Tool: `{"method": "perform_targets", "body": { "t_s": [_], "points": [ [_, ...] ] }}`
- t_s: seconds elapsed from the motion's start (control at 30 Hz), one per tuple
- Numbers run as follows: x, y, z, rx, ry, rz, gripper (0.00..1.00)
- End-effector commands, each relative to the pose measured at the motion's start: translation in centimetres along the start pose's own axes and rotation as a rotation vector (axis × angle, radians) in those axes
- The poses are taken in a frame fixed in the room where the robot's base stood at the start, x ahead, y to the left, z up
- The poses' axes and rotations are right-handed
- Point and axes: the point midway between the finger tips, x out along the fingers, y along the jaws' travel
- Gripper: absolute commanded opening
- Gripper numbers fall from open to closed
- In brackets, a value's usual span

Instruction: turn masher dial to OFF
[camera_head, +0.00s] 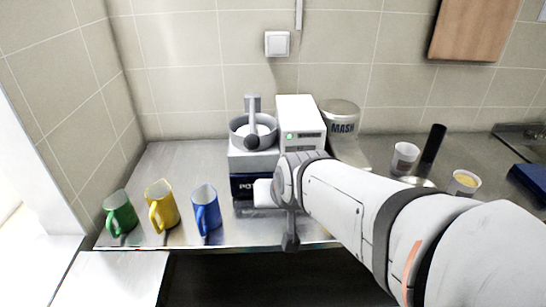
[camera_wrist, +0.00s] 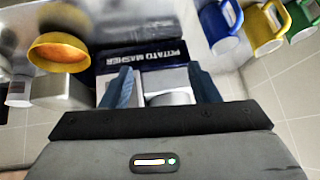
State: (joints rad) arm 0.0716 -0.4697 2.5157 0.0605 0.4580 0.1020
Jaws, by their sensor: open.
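The potato masher (camera_head: 255,160) stands against the back wall, with a bowl and a grey arm on top and a green light on its white housing. Its dark front panel reads POTATO MASHER in the wrist view (camera_wrist: 150,55). My gripper (camera_wrist: 163,88) is open in front of the masher, one blue finger on each side of a pale grey block-like part (camera_wrist: 168,85). Whether a finger touches it, I cannot tell. The dial's markings are not readable. In the head view my arm hides the gripper's fingers and part of the masher's front.
Green (camera_head: 119,213), yellow (camera_head: 161,206) and blue (camera_head: 206,212) mugs stand left of the masher near the counter edge. A MASH canister (camera_head: 341,122) stands behind my arm. A white cup (camera_head: 404,157), a black cylinder (camera_head: 433,148) and a yellow-filled cup (camera_head: 464,182) stand right.

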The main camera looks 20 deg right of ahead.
Motion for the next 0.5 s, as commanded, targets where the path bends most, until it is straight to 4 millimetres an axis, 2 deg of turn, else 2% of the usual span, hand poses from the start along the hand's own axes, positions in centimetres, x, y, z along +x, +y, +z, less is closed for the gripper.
{"method": "perform_targets", "body": {
  "t_s": [0.03, 0.2, 0.3, 0.5],
  "points": [
    [3.9, 0.9, 0.4, 0.061, 0.077, -0.001, 0.55],
    [9.7, 3.8, -2.7, 0.266, 0.393, -0.008, 0.55],
    [11.9, 5.3, -4.2, 0.365, 0.569, -0.045, 0.55],
    [13.6, 8.8, -5.8, 0.506, 0.85, -0.071, 0.55]
  ]
}}
